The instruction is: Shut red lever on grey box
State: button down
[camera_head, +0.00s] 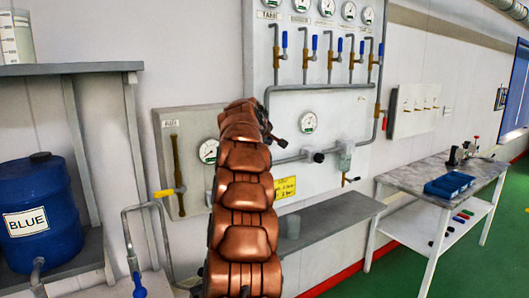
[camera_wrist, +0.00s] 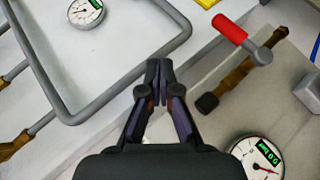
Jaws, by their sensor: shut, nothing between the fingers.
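In the wrist view, my gripper (camera_wrist: 158,72) is shut and empty, with its fingertips together. The red lever (camera_wrist: 230,28) is up and to the right of the fingertips, clear of them. Its metal stem runs down right to a joint beside a brass pipe (camera_wrist: 234,77), and the lever sits at an angle to that pipe. The grey box (camera_wrist: 200,78) lies behind the pipe. In the head view, the grey box (camera_head: 160,138) is on the wall left of my copper arm, which covers its right part. The red lever does not show there.
A gauge (camera_wrist: 257,155) sits at lower right in the wrist view, and a thick grey pipe (camera_wrist: 110,108) bends left of my fingers. In the head view, a yellow lever (camera_head: 164,193) is by the box. A grey shelf (camera_head: 330,222) juts out below, right of my arm.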

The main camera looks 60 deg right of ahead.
jog(key=shift+s+a+r, duration=0.25)
jog(key=shift+s+r, duration=0.1)
jog(key=shift+r, duration=0.35)
jog(key=shift+s+a+r, duration=0.25)
jog(key=shift+s+r, duration=0.1)
jog(key=shift+r, duration=0.3)
